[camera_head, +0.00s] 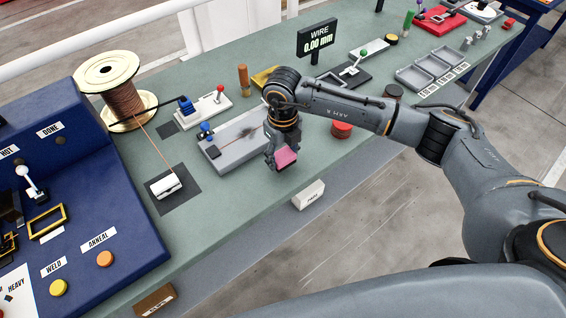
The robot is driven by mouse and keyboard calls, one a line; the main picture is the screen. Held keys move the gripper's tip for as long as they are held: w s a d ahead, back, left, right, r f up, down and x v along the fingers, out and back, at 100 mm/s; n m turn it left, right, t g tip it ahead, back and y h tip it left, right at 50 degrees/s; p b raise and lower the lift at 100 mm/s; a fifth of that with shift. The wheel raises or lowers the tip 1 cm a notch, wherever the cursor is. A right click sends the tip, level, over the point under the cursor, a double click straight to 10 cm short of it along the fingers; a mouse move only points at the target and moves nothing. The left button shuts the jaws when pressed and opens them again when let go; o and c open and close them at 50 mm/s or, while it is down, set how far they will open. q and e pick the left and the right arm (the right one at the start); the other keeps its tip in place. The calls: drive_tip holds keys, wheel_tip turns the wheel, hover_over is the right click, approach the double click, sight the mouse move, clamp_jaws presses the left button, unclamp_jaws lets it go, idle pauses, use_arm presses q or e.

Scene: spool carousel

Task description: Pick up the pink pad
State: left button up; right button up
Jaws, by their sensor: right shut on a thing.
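The pink pad (286,157) shows at the tip of my right gripper (281,158). The gripper points down and is shut on the pad, above the green bench top near its front edge. The fingers partly hide the pad, and I cannot tell how far it is above the bench. My left gripper is not in view.
A grey fixture plate (232,152) lies just left of my right gripper. A copper wire spool (123,103) stands at left beside a blue console (95,200).

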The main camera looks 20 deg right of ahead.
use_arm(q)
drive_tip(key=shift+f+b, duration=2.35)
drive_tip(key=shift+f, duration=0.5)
use_arm(e)
drive_tip(key=s+a+r, duration=0.7)
drive_tip(key=s+r, duration=0.3)
drive_tip(key=s, duration=0.1)
drive_tip(key=shift+s+a+r, duration=0.15)
drive_tip(key=shift+s+a, duration=0.15)
drive_tip(key=shift+s, duration=0.1)
